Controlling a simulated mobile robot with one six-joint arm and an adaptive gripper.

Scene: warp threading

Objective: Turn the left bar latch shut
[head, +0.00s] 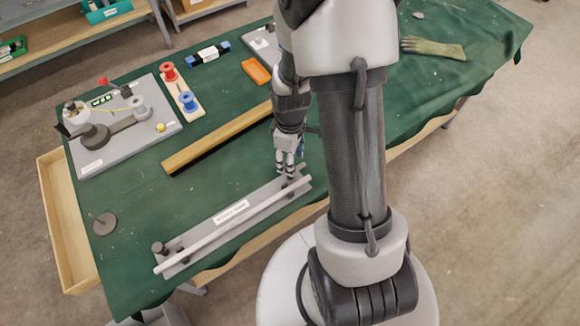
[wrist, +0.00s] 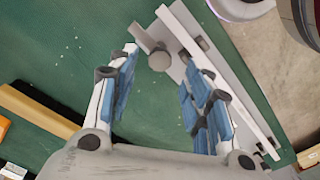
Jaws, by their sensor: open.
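A grey plate (head: 205,238) with a white label and a long pale bar (head: 225,228) lies near the table's front edge. A dark round latch (head: 158,248) is at the plate's left end in the head view. Another latch is at the right end, mostly hidden by my gripper (head: 287,170). In the wrist view, a grey round latch knob (wrist: 159,60) with a short arm sits beside the bar (wrist: 180,25). My gripper (wrist: 158,60) is open, its blue-padded fingers on either side of this knob. Contact cannot be told.
A wooden strip (head: 215,138) lies behind the plate. A grey board with a mechanism (head: 120,125), red and blue spools (head: 187,100) and an orange tray (head: 256,71) stand farther back. A grey disc (head: 104,223) lies at left.

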